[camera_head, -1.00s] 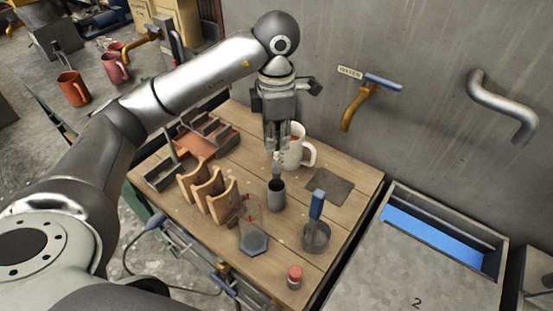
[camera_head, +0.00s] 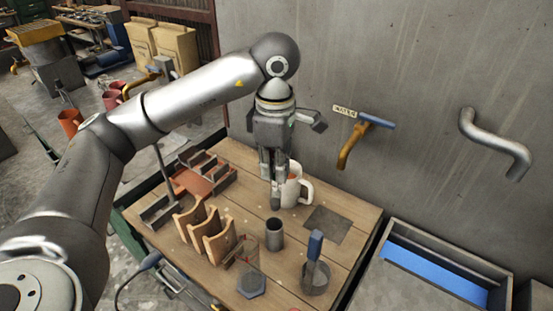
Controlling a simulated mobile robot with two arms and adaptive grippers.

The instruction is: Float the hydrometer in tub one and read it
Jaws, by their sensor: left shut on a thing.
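My left gripper (camera_head: 272,181) points down over the wooden table, its fingers shut on a slim piece. A dark rounded end (camera_head: 275,201) shows below the fingertips; I take it for the hydrometer, but its stem is hidden by the fingers. It hangs just above a grey cylindrical cup (camera_head: 275,236), apart from its rim. A tub (camera_head: 438,243) with blue inside stands at the right; its number is not in view. My right gripper is not in view.
A white mug (camera_head: 294,190) stands close behind the left gripper. Wooden racks (camera_head: 208,230), a clear hexagonal-based vessel (camera_head: 251,284) and a metal pot (camera_head: 316,281) with a blue-handled tool (camera_head: 314,246) crowd the table. A dark flat plate (camera_head: 328,222) lies bare.

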